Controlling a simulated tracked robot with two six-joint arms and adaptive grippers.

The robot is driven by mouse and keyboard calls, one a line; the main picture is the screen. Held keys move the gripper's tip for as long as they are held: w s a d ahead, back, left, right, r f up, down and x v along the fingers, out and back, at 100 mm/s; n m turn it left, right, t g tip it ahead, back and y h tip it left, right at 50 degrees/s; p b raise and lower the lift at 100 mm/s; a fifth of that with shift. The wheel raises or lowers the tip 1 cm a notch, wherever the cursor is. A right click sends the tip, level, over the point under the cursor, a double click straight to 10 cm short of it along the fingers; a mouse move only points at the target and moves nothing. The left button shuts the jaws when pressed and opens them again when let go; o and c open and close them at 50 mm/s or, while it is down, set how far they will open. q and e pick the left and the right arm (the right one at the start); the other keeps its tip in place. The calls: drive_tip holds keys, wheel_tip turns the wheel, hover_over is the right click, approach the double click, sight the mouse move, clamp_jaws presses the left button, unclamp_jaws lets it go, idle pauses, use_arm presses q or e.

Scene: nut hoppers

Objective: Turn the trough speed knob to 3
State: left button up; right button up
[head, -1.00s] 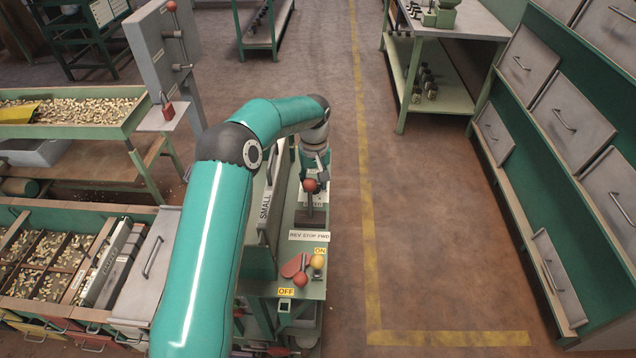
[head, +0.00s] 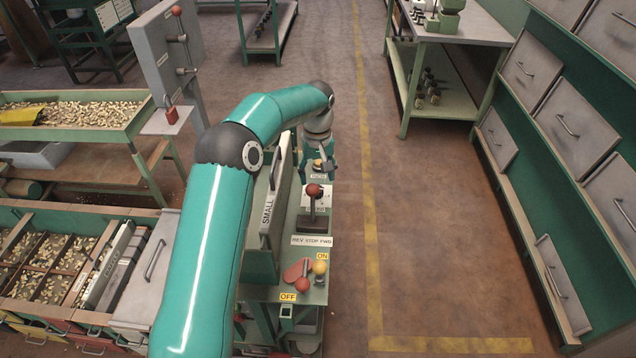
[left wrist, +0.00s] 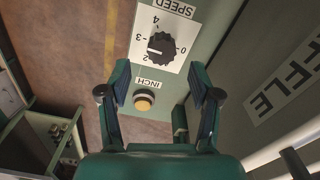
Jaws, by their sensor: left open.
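The speed knob (left wrist: 161,45) is black and ridged, on a white SPEED plate (left wrist: 186,22) with printed numbers, at the upper middle of the left wrist view. A pale mark shows on its lower left side; I cannot read its setting surely. My left gripper (left wrist: 160,78) is open and empty, its fingertips apart on either side just below the plate in that view. The knob is between and beyond them, not held. In the head view my left gripper (head: 324,162) is over the far end of the green machine, and the knob is hidden. My right gripper is not in view.
A yellowish INCH button (left wrist: 144,101) lies between the fingers in the wrist view. A REV STOP FWD lever with a red ball (head: 314,190) stands nearer, with red and yellow ON/OFF knobs (head: 303,284). Floor at right is clear.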

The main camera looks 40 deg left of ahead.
use_arm(q)
wheel_tip(320, 180, up, 8)
drive_tip(key=shift+f, duration=0.15)
idle(0.5)
